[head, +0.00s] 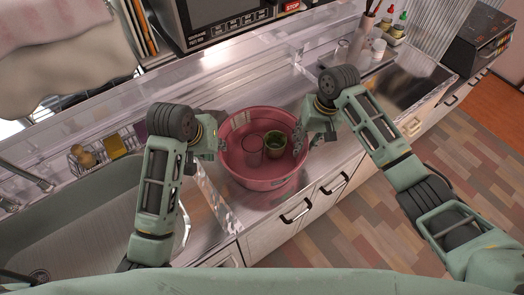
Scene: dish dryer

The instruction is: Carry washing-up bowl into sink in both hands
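The pink-red washing-up bowl (266,187) stands on the steel counter in the middle of the head view. It holds a clear glass (251,152) and a dark green cup (275,143). My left gripper (218,147) is at the bowl's left rim. My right gripper (301,140) is at its right rim. The fingers are small and partly hidden, so I cannot tell whether either one grips the rim. The sink (95,215) is the large grey basin at the left, with its drain low in the corner; my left arm hides part of it.
A clear upright panel (213,192) stands between bowl and sink. A rack with a yellow sponge (114,146) lies along the sink's back edge. A microwave (225,18) is behind. Bottles (397,24) and another steel basin (398,85) are at the right.

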